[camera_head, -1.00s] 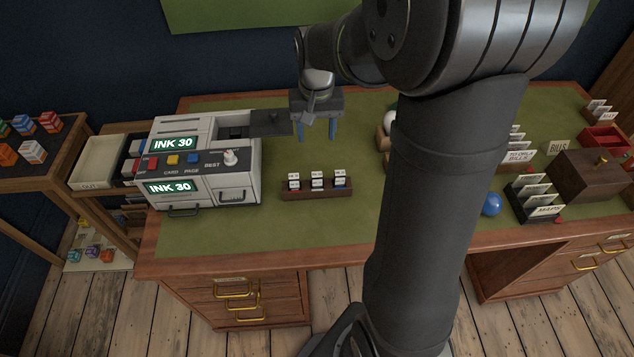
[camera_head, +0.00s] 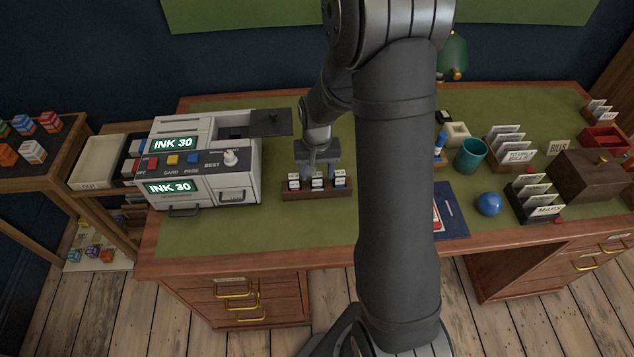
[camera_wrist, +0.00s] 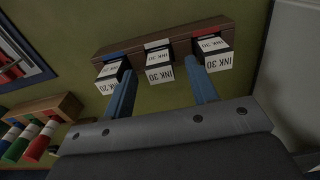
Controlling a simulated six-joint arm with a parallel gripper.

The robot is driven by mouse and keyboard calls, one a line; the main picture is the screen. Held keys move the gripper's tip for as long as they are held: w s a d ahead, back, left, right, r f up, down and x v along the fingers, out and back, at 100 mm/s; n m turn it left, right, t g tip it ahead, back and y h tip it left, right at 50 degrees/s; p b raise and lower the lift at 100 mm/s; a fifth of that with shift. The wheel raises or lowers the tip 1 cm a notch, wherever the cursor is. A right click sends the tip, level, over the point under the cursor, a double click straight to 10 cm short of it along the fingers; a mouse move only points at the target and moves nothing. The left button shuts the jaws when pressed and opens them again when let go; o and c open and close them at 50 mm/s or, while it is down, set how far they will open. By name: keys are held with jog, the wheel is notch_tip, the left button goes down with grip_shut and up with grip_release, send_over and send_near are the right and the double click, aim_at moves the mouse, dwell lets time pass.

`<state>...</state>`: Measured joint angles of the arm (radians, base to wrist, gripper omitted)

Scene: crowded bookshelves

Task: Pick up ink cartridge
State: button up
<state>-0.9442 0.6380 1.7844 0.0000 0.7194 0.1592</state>
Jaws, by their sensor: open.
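Three small white-labelled ink cartridges stand in a wooden rack (camera_head: 316,194) on the green desk top. The middle cartridge (camera_wrist: 160,73) and the right cartridge (camera_wrist: 217,61), which has a red mark, read INK 30. My gripper (camera_head: 317,170) is open and points down at the rack. In the wrist view, its blue fingers (camera_wrist: 162,78) straddle the middle cartridge in the picture; contact cannot be told. The printer (camera_head: 205,165) shows INK 30 on two green displays.
The printer's dark lid (camera_head: 268,122) sticks out just left of my gripper. A teal cup (camera_head: 470,155), a blue ball (camera_head: 489,204) and a card holder (camera_head: 533,197) stand to the right. Green desk surface is clear in front of the rack.

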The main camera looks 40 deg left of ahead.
aim_at(317, 174)
jog(key=shift+f, duration=0.8)
jog(key=shift+c, duration=0.4)
jog(key=c, duration=1)
jog(key=shift+r, duration=0.1)
notch_tip(317, 174, up, 10)
jog(key=shift+f, duration=0.1)
